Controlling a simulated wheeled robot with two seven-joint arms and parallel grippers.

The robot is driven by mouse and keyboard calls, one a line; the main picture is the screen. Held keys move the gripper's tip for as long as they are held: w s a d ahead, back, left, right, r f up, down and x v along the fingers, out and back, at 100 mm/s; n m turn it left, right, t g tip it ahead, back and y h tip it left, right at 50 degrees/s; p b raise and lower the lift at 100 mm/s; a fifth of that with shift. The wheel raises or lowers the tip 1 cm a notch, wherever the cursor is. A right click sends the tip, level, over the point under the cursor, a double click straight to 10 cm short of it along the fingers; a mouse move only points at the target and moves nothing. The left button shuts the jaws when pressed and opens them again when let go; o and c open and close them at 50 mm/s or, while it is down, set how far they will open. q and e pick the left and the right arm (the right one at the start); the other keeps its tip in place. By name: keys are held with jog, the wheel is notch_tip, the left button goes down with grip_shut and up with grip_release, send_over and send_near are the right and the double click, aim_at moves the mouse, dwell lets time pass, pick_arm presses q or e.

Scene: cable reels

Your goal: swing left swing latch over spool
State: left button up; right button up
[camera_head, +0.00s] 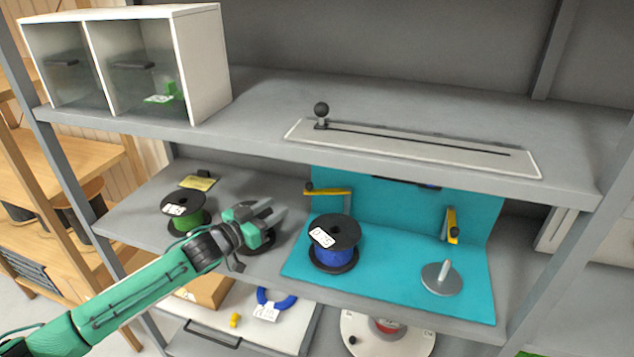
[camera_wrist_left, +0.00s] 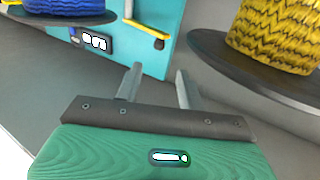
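The left swing latch (camera_head: 328,191) is a yellow bar with a black knob at its left end. It lies about level on the turquoise back panel, behind the blue spool (camera_head: 335,248), which stands upright with a white label on top. In the left wrist view the latch (camera_wrist_left: 143,28) is ahead of the fingers, and the blue spool (camera_wrist_left: 65,6) is cut off at the top left. My left gripper (camera_head: 274,213) is left of the latch, apart from it. Its fingers (camera_wrist_left: 158,76) are spread and empty. My right gripper is not in view.
A yellow spool (camera_wrist_left: 275,35) with a black flange is close beside the left fingers. A green spool (camera_head: 185,213) stands at the left. The right yellow latch (camera_head: 452,225) and a grey disc with a peg (camera_head: 441,278) are at the right. The upper shelf (camera_head: 260,105) overhangs.

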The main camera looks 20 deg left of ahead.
aim_at(309, 183)
pick_arm(q)
jog(key=p+x, duration=0.3)
jog(key=x, duration=0.9)
jog(key=shift+r+p, duration=0.1)
jog(key=shift+p, duration=0.25)
jog(key=shift+w+d, duration=0.25)
jog(key=shift+w, duration=0.25)
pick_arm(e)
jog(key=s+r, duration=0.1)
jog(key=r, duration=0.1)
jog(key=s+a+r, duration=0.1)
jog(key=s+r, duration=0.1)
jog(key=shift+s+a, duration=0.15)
pick_arm(q)
grip_shut()
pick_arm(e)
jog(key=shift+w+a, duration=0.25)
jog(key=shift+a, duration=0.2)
